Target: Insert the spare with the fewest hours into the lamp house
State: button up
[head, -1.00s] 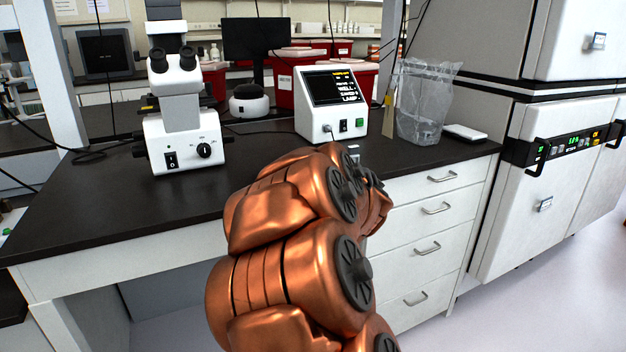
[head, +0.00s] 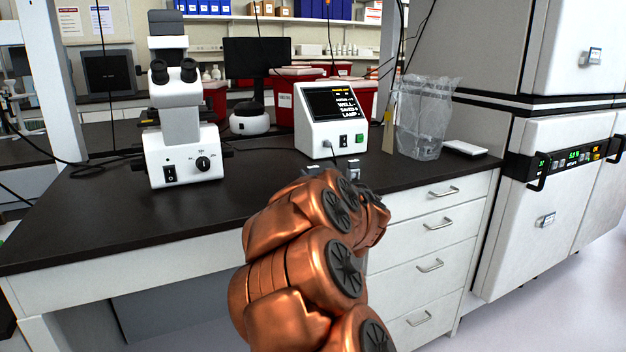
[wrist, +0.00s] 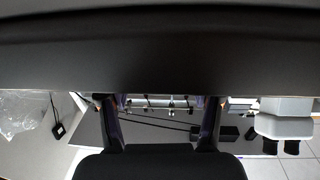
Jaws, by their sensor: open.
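My gripper (head: 345,168) reaches over the counter in the head view, mostly hidden behind my copper arm. In the wrist view its two dark fingers (wrist: 160,118) stand wide apart with nothing held between them. The white microscope (head: 180,130) stands on the counter to the left of my gripper; its white body also shows at the right of the wrist view (wrist: 285,118). I cannot make out a lamp house opening. No spare lamp or hours label can be told apart in these frames.
A white box with a lit screen (head: 331,116) stands on the dark counter (head: 110,215) beyond my gripper; its small text is hard to read. A clear plastic bag (head: 424,120) and a small white slab (head: 465,148) lie to the right. The counter's front left is clear.

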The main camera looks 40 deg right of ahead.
aim_at(314, 172)
jog(key=shift+x, duration=1.55)
jog(key=shift+f, duration=0.1)
jog(key=shift+c, duration=0.3)
grip_shut()
